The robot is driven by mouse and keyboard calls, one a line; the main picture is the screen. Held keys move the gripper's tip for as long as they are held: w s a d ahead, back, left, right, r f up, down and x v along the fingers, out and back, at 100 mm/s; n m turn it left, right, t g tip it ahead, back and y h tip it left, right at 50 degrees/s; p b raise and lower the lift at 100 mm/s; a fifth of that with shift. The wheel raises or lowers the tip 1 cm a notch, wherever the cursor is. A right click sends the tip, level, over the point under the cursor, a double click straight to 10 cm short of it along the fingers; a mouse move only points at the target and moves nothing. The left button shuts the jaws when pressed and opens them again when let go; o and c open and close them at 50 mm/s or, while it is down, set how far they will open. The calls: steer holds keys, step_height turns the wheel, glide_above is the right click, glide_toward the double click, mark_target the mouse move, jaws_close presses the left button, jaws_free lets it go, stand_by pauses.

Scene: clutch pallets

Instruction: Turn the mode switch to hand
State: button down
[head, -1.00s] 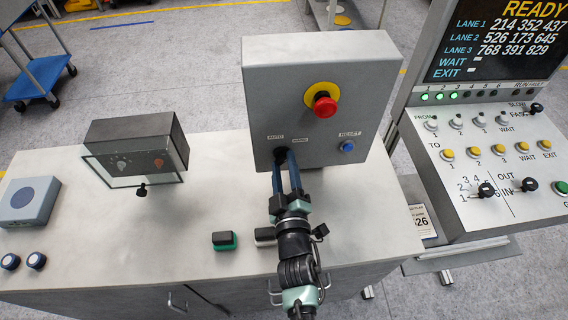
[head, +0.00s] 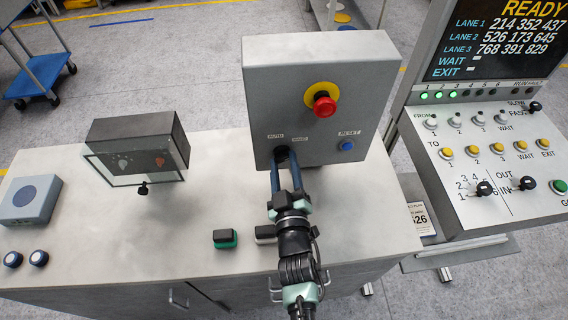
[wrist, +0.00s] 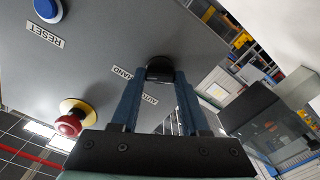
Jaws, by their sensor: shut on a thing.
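The mode switch is a small black knob (head: 282,154) low on the front of the grey control box (head: 262,100), with AUTO and HAND labels above it. The wrist view shows the knob (wrist: 159,66) between my two blue fingers, with the labels upside down beside it. My gripper (head: 284,163) is shut on this knob. The fingers hide most of the knob in the head view, and I cannot tell which label it points to.
A red emergency button (head: 323,105) on a yellow ring and a blue reset button (head: 347,145) are on the same box. A dark box with a clear cover (head: 136,150) and a green-based block (head: 225,238) stand to the left. A lane console (head: 480,165) is at right.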

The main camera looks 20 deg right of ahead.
steer(key=shift+c, duration=2)
jaws_free()
steer(key=shift+s, duration=0.1)
steer(key=b+v, duration=0.3)
steer(key=v, duration=0.9)
steer(key=shift+s, duration=0.4)
steer(key=shift+a, duration=0.15)
